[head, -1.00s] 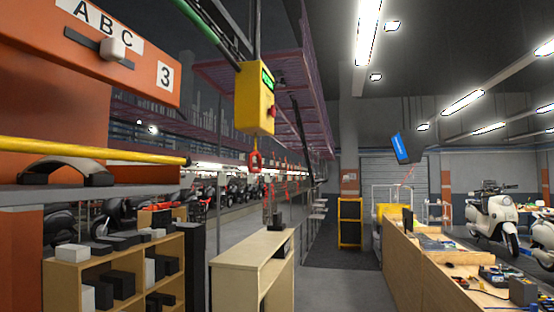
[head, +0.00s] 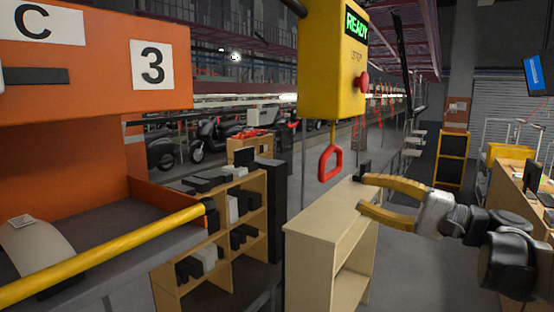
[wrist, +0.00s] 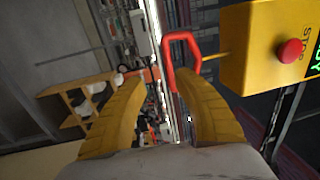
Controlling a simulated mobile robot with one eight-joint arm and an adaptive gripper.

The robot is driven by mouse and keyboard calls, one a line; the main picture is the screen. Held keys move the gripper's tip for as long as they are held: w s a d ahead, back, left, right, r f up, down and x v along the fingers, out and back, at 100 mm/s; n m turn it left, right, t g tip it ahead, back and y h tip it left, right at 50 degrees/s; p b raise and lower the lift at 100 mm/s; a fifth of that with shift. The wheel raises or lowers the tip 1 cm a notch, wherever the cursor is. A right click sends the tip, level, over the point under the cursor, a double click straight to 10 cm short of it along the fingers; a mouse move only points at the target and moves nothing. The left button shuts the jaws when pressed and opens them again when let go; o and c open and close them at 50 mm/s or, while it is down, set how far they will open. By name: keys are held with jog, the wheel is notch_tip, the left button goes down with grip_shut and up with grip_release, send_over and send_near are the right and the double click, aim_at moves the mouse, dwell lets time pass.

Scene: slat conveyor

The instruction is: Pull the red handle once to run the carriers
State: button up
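The red handle (head: 330,163) is a red loop hanging on a short yellow rod under the yellow control box (head: 332,60). The box has a green READY display and a red stop button (head: 363,82). My gripper (head: 362,193) is open, with yellow fingers pointing left, to the right of the handle and a little lower in the head view. The gap between the fingers looks empty. I cannot tell whether a finger touches the handle.
An orange station marked 3 (head: 153,64) with a yellow rail (head: 110,255) stands at the left. A wooden shelf unit (head: 335,225) stands below the handle. Another shelf with dark and white boxes (head: 165,285) is left of it. Open floor lies at the right.

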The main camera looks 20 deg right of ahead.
aim_at(327, 174)
jog(key=x, duration=0.3)
jog(key=r+x, duration=0.1)
jog(key=x, duration=0.2)
jog(key=p+x, duration=0.1)
jog(key=x, duration=0.2)
jog(key=shift+w+r, duration=0.3)
jog(key=shift+r, duration=0.05)
jog(key=shift+d, duration=0.1)
grip_shut()
jog(key=shift+w, duration=0.15)
